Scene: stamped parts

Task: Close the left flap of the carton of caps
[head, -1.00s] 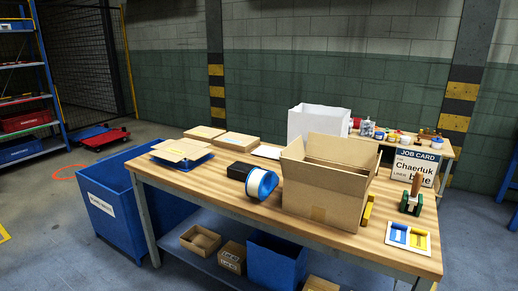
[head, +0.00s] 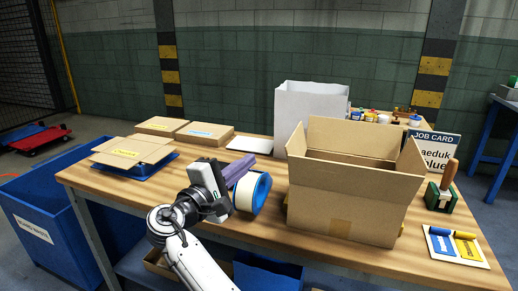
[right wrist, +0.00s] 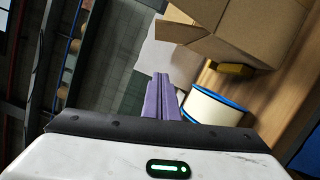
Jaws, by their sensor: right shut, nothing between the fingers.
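The brown cardboard carton (head: 345,205) stands open on the bench, right of centre in the head view. Its back flap (head: 350,136) stands up and its right flap (head: 411,162) sticks up and outward. The left flap (head: 296,143) also stands up at the left edge. The inside is mostly hidden and I see no caps. My right gripper (head: 246,164) has purple fingers, shut and empty, left of the carton and apart from it. In the right wrist view the shut fingers (right wrist: 162,78) point toward the carton (right wrist: 245,30). My left gripper is not in view.
A tape roll (head: 252,192) stands beside my right gripper, between it and the carton. A white bag (head: 308,105) stands behind the carton. Flat cartons (head: 165,126) lie at the back left. A job card (head: 435,148), a green-based tool (head: 441,196) and a colour tray (head: 437,242) are at right.

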